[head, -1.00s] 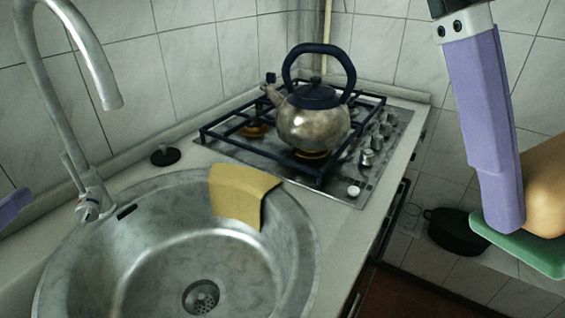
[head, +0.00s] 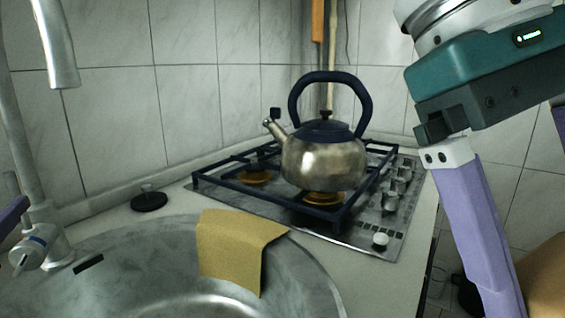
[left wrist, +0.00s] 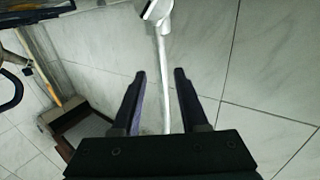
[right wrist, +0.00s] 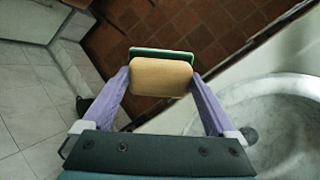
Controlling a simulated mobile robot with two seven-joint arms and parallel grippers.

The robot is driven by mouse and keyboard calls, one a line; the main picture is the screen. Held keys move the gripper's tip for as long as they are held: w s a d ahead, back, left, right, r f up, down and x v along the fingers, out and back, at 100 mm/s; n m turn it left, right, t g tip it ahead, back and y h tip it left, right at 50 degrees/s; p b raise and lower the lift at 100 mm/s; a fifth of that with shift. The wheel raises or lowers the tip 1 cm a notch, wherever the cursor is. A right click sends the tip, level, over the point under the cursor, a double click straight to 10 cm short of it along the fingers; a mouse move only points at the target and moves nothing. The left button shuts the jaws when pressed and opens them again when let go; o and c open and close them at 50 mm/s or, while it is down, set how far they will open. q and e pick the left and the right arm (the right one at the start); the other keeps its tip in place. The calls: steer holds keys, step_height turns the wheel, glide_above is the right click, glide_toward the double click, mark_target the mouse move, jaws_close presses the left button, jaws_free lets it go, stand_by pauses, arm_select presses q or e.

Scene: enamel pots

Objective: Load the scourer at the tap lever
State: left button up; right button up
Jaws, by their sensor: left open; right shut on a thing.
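The scourer, tan with a green layer, is held between the two lilac fingers of my right gripper (right wrist: 160,77) in the right wrist view. Only part of the scourer (head: 547,278) shows at the lower right edge of the head view. The grey metal tap (head: 38,240) stands at the left, with its thin lever (head: 12,184) by the base. A dark finger of my left gripper (head: 12,214) shows at the left edge, near the tap.
A yellow cloth (head: 232,250) hangs over the rim of the round metal sink (head: 110,275). A dark plug (head: 149,200) lies on the counter. A metal kettle (head: 322,160) stands on the gas hob (head: 375,225). Tiled walls close off the back.

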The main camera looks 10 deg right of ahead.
mark_target(14, 195)
arm_select(q)
steer(key=b+x, duration=0.1)
steer(key=x, duration=0.5)
arm_select(e)
steer(key=shift+f, duration=0.65)
arm_select(q)
steer(key=shift+c, duration=0.2)
jaws_close()
stand_by(0.5)
steer(key=shift+s+d+f+b, duration=0.15)
steer(key=shift+f+b, duration=0.25)
steer(key=shift+b, duration=0.45)
arm_select(e)
steer(key=shift+f, duration=0.8)
arm_select(q)
steer(key=shift+s+t+b, duration=0.25)
steer(key=shift+t+b, duration=0.1)
steer(key=shift+t, duration=0.05)
arm_select(e)
steer(key=shift+f, duration=0.35)
arm_select(q)
steer(key=shift+s+r, duration=0.1)
steer(key=shift+r, duration=0.05)
arm_select(e)
steer(key=shift+f, duration=0.1)
arm_select(q)
steer(key=shift+r, duration=0.15)
